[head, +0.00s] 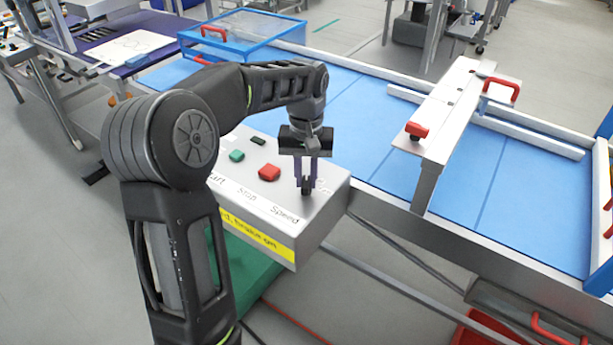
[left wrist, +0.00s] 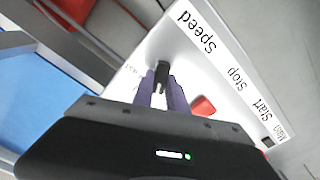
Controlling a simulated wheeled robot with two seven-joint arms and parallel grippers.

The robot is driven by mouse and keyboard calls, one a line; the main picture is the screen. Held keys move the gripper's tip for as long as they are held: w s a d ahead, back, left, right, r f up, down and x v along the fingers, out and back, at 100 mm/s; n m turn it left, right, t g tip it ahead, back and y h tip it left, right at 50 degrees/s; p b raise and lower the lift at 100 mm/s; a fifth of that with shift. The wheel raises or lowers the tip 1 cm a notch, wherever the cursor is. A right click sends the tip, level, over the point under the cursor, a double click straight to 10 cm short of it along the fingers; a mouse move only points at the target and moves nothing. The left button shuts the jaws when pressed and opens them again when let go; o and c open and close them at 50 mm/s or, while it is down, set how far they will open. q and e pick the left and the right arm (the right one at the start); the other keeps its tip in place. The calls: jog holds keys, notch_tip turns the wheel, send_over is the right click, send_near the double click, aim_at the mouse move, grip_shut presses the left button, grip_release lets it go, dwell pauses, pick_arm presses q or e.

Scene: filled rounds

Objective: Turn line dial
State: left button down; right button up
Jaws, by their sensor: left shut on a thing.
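The line dial is a small black knob (head: 306,186) above the word Speed on the grey control box (head: 326,196). In the left wrist view the black knob (left wrist: 161,72) stands out from the panel near the Speed label. My left gripper (head: 307,180) comes down from above, and its purple fingers are shut on the knob. The left wrist view shows the fingers (left wrist: 161,88) on either side of the knob's lower part. The fingers partly hide the knob, and its pointer cannot be made out. My right gripper is not in view.
A red button (head: 269,173) and a green button (head: 237,156) sit left of the dial on the box. A blue conveyor (head: 360,128) runs behind, with a metal bridge (head: 452,100) across it at right. A clear blue-framed cover (head: 245,33) is at the back.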

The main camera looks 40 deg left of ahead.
aim_at(305, 181)
pick_arm(q)
jog(key=n, duration=0.6)
jog(key=shift+a, duration=0.1)
dwell(0.4)
jog(key=c, duration=1.3)
grip_release()
jog(key=shift+r, duration=0.1)
notch_tip(305, 181, up, 8)
jog(key=shift+f, duration=0.15)
jog(key=shift+s+f, duration=0.1)
